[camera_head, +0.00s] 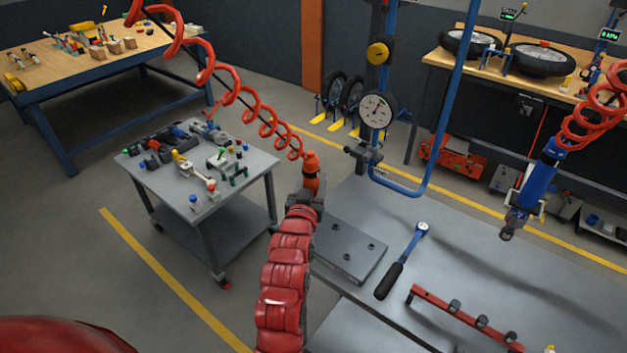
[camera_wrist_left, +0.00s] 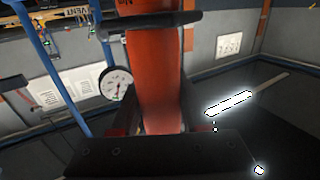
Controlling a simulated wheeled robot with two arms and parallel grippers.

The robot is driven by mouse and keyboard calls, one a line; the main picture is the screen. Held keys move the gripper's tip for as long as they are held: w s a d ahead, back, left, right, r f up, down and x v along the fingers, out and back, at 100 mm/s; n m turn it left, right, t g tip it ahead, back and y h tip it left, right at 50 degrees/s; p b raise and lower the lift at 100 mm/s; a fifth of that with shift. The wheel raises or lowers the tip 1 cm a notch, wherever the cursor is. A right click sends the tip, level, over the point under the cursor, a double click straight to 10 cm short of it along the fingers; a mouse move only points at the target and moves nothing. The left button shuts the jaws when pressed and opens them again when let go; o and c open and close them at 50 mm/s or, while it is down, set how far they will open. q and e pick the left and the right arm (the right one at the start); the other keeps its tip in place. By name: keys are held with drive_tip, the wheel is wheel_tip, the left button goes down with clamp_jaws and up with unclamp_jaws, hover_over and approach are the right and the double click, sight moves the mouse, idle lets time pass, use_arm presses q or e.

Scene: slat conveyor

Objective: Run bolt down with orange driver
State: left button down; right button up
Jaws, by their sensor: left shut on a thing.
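The orange driver (camera_head: 311,168) hangs from a red coiled hose and stands roughly upright in my left gripper (camera_head: 307,194), which is shut on it. In the left wrist view the orange driver (camera_wrist_left: 152,75) fills the middle between the jaws. A grey plate (camera_head: 340,262) lies on the bench just right of and below the gripper. Dark round spots on the plate may be bolts or holes; they are too small to tell. The driver's lower end is hidden behind the gripper. My right gripper is not in view.
A ratchet wrench (camera_head: 402,262) and a red rail with dark knobs (camera_head: 465,318) lie on the bench (camera_head: 480,250). A blue driver (camera_head: 534,188) hangs at right. A dial gauge (camera_head: 377,110) stands behind the plate. A loaded cart (camera_head: 240,185) stands at left.

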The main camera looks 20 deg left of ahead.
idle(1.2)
use_arm(q)
drive_tip(key=shift+b, duration=0.4)
drive_tip(key=shift+r, duration=0.8)
drive_tip(key=shift+r+p, duration=0.6)
drive_tip(key=shift+r, duration=1.95)
